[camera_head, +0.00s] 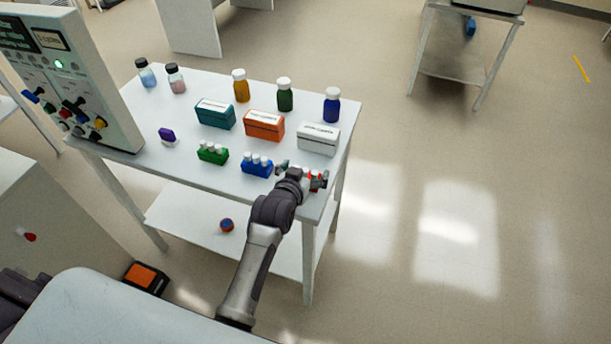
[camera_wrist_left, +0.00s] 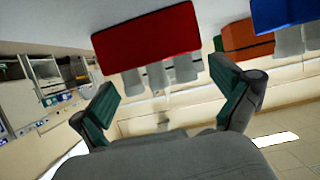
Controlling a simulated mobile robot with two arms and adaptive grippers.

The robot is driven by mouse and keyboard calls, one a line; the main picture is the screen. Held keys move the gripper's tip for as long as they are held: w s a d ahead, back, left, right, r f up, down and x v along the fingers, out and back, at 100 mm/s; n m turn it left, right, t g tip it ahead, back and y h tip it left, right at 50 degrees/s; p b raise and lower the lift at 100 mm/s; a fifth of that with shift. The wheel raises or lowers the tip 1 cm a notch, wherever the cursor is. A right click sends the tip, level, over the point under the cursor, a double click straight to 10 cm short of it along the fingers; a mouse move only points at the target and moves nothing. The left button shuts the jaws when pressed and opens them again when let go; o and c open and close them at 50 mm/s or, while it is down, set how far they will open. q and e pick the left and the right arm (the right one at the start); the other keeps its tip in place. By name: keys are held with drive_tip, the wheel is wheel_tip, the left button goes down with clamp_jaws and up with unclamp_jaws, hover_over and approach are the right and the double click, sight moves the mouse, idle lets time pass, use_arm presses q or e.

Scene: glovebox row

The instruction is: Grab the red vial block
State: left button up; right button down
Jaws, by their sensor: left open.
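The red vial block (camera_head: 315,176) is near the front right corner of the white table (camera_head: 190,195), mostly hidden behind my left gripper (camera_head: 303,174). In the left wrist view the red vial block (camera_wrist_left: 147,38) shows large, with several white-capped vials (camera_wrist_left: 160,74) on it. My left gripper is open, its two green-padded fingers (camera_wrist_left: 168,105) apart and empty. In that view the block lies beyond the fingertips. Whether a finger touches it cannot be told. My right gripper is in neither view.
A blue vial block (camera_head: 256,167) is just left of the gripper, with a green vial block (camera_head: 212,153) farther left. White (camera_head: 318,139), orange (camera_head: 264,125) and teal (camera_head: 215,114) boxes stand behind, then several bottles. A control panel (camera_head: 75,75) stands at the left.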

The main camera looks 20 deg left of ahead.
use_arm(q)
drive_tip(key=shift+s, duration=0.1)
drive_tip(key=shift+c, duration=1.2)
drive_tip(key=c, duration=1.1)
drive_tip(key=shift+c, duration=0.3)
drive_tip(key=shift+r, duration=0.15)
